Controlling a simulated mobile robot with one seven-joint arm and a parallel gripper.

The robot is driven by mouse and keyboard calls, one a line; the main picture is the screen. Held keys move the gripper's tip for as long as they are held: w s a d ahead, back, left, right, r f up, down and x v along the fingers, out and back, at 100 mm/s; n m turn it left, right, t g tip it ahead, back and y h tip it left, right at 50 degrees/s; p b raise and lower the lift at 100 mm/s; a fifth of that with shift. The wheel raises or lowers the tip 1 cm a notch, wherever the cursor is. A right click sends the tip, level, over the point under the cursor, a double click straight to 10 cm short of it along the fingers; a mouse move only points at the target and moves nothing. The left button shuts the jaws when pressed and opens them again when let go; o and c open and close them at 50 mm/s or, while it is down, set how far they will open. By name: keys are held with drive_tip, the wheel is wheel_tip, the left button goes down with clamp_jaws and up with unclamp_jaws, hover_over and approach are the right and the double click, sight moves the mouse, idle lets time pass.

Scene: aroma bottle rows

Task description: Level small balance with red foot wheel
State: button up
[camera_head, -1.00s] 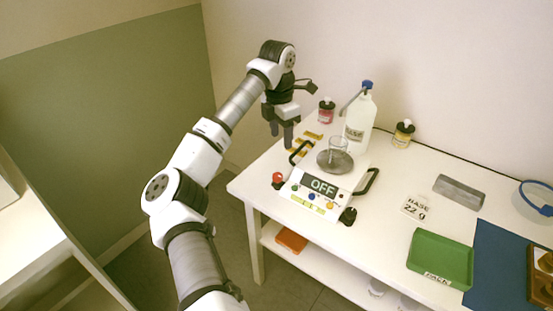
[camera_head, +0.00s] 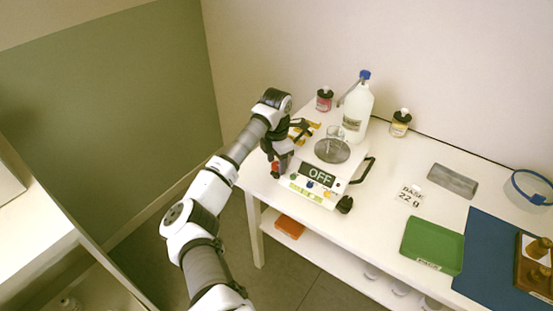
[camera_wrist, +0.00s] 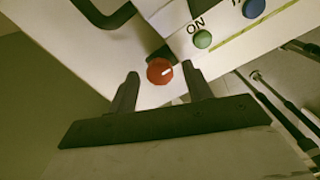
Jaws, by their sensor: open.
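The small balance (camera_head: 324,184) stands on the white table, with a round grey pan, a display reading OFF, and coloured buttons. The red foot wheel (camera_head: 275,169) is at its front left corner. In the wrist view the red wheel (camera_wrist: 160,71) carries a white mark and lies between my fingertips. My gripper (camera_head: 279,167) is open around the wheel, apart from it or barely touching; I cannot tell which. It also shows in the wrist view (camera_wrist: 161,78). A black foot wheel (camera_head: 345,204) is at the front right corner. A glass beaker (camera_head: 335,133) stands on the pan.
A wash bottle (camera_head: 357,108) stands behind the balance, with a red-labelled bottle (camera_head: 324,100) and a yellow-labelled bottle (camera_head: 400,123). A black handle (camera_head: 364,171) rises at the balance's right. A BASE 22 g card (camera_head: 410,195) and green tray (camera_head: 432,245) lie to the right.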

drive_tip(key=c, duration=1)
drive_tip(key=shift+f+b, duration=0.1)
drive_tip(key=shift+b, duration=0.2)
